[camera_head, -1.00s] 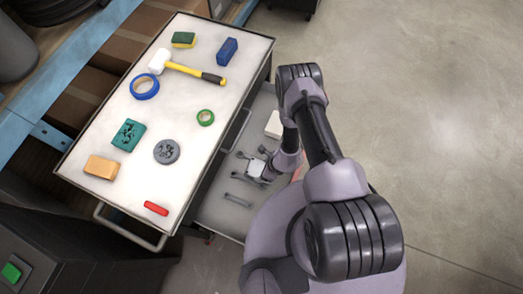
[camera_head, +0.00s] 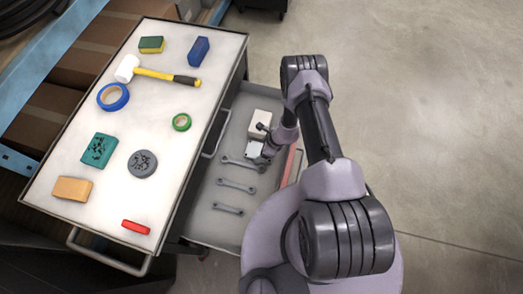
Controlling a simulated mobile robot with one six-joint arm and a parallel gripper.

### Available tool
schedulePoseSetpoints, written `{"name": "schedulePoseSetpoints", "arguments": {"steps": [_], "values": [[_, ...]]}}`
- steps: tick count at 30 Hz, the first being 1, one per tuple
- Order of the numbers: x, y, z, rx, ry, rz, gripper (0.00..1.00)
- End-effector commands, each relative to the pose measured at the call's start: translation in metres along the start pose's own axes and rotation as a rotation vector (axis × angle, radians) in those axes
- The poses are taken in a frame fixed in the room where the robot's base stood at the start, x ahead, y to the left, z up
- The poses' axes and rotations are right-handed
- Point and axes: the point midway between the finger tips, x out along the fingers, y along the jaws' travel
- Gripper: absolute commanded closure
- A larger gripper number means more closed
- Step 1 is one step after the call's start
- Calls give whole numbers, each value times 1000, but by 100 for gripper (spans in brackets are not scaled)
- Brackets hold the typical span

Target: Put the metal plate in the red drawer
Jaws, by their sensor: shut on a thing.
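The metal plate (camera_head: 254,149) is a small, pale square. My gripper (camera_head: 262,144) is shut on it, one dark finger on the upper side and one near the lower right. The plate shows over the inside of the open drawer with the red front (camera_head: 290,166). I cannot tell whether it touches the drawer floor. My arm hides part of the drawer's right side and front.
The drawer holds a cream block (camera_head: 262,119) just above the plate and several wrenches (camera_head: 237,185) below it. The cabinet top (camera_head: 160,110) carries a mallet (camera_head: 155,73), tape rolls, blocks and a grey disc (camera_head: 142,164). Open floor lies right.

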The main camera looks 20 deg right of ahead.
Motion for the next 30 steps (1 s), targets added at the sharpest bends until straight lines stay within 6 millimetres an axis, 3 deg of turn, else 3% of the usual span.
{"name": "schedulePoseSetpoints", "arguments": {"steps": [1,2,3,11,14,24,30], "values": [[3,0,-1,0,0,0,87],[2,0,-1,0,0,0,20],[2,0,-1,0,0,0,15],[1,0,-1,0,0,0,15],[-9,0,2,1,0,0,15],[-102,0,2,2,0,-1,15],[-128,-5,8,-18,-8,-7,15]]}}
